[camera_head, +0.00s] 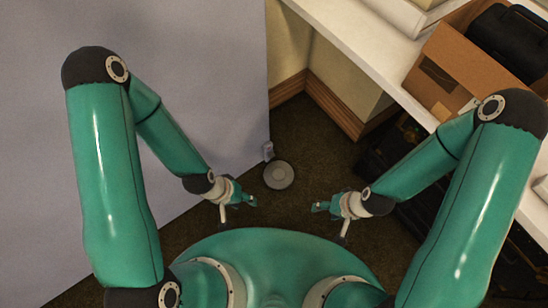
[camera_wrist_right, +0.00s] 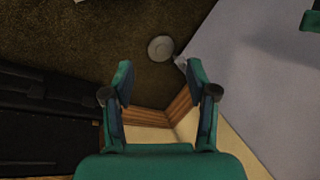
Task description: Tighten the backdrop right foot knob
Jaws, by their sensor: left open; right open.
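The backdrop (camera_head: 180,90) is a pale grey-lilac panel filling the left of the head view; it also shows at the right in the right wrist view (camera_wrist_right: 255,80). At its right lower corner, a round grey foot disc (camera_head: 278,175) lies on the carpet, with a small light bracket or knob (camera_head: 268,151) beside it. The disc shows beyond my fingers in the wrist view (camera_wrist_right: 160,48); the knob's details are too small to tell. My left gripper (camera_head: 238,208) is open and empty, left of and nearer than the disc. My right gripper (camera_head: 331,219) is open and empty, right of and nearer than it.
A white table (camera_head: 340,28) runs along the right, carrying an open cardboard box (camera_head: 437,80) with a black case (camera_head: 508,42). Dark cases (camera_head: 385,160) stand under it. A wall with wooden skirting (camera_head: 335,105) lies behind the foot. Brown carpet (camera_head: 310,150) is clear around the disc.

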